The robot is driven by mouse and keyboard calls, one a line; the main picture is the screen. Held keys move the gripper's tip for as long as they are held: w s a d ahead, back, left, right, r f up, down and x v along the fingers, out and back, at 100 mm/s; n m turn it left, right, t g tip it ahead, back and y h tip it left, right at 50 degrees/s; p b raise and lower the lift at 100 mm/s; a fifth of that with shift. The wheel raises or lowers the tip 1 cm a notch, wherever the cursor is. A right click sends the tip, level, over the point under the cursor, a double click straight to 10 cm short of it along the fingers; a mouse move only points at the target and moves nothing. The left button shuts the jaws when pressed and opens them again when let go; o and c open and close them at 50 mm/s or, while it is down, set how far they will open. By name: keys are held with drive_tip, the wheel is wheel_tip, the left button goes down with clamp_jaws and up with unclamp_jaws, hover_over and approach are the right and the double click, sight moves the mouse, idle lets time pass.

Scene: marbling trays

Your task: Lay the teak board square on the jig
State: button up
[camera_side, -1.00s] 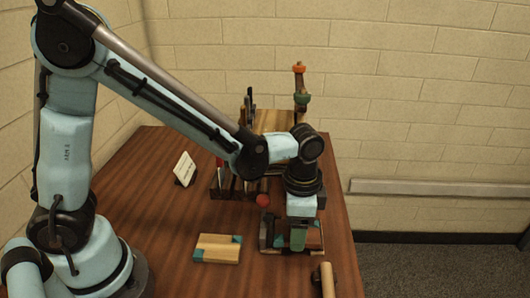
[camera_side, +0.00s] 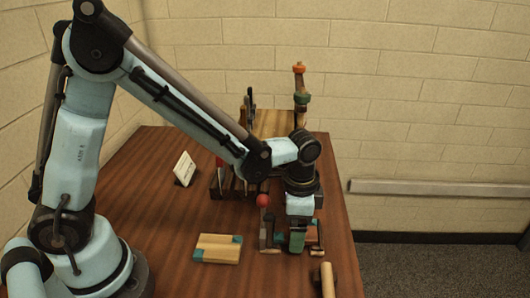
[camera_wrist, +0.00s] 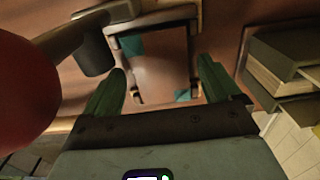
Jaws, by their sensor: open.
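My gripper (camera_wrist: 165,88) is open, with its two green fingers apart; in the side view it points down over the jig (camera_side: 264,238). In the wrist view, a reddish-brown board with teal corner patches (camera_wrist: 160,72), apparently the teak board, shows between the fingers. It lies within the jig's grey frame (camera_wrist: 155,17), its edges roughly in line with it. In the side view my gripper hides most of this board (camera_side: 313,237). I cannot tell whether it sits fully flat.
A paler striped board with teal corners (camera_side: 218,248) lies on the table left of the jig. A red knob (camera_side: 263,200) stands beside my gripper, close in the wrist view (camera_wrist: 25,90). A wooden cylinder (camera_side: 327,280) lies in front; a tool rack (camera_side: 228,184) stands behind.

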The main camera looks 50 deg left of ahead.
drive_tip(key=shift+r, duration=0.15)
wheel_tip(320, 180, up, 11)
drive_tip(key=s+a+r+n+t, duration=0.1)
drive_tip(key=s+a+n+t, duration=0.6)
drive_tip(key=a, duration=0.5)
drive_tip(key=shift+r+n, duration=0.2)
drive_tip(key=shift+n, duration=0.8)
drive_tip(key=shift+s, duration=0.1)
drive_tip(key=shift+c, duration=0.5)
